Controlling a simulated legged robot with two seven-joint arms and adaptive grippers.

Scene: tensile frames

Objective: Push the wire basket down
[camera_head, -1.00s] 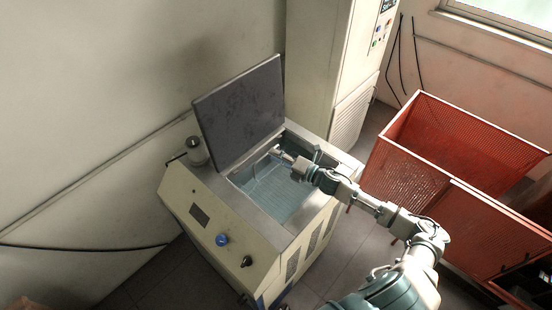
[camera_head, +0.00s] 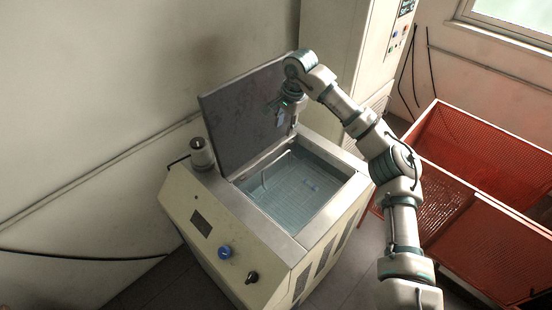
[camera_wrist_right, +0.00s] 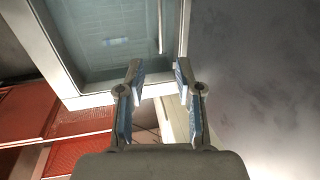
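The wire basket (camera_head: 290,182) is a fine grid inside the machine's open tank, seen through clear bluish liquid. A thin pale rod, perhaps its handle, stands at its left side. The grid (camera_wrist_right: 105,47) and the rod also show in the right wrist view. My right gripper (camera_head: 281,116) is raised above the tank's back edge, in front of the lid, apart from the basket. In the right wrist view its two fingers (camera_wrist_right: 158,85) are spread with nothing between them. My left gripper is in neither view.
The grey lid (camera_head: 238,118) stands open behind the tank. A metal cylinder (camera_head: 201,154) is on the machine's left rear corner. Red mesh crates (camera_head: 462,150) stand on the right, and a tall cabinet (camera_head: 345,45) is behind.

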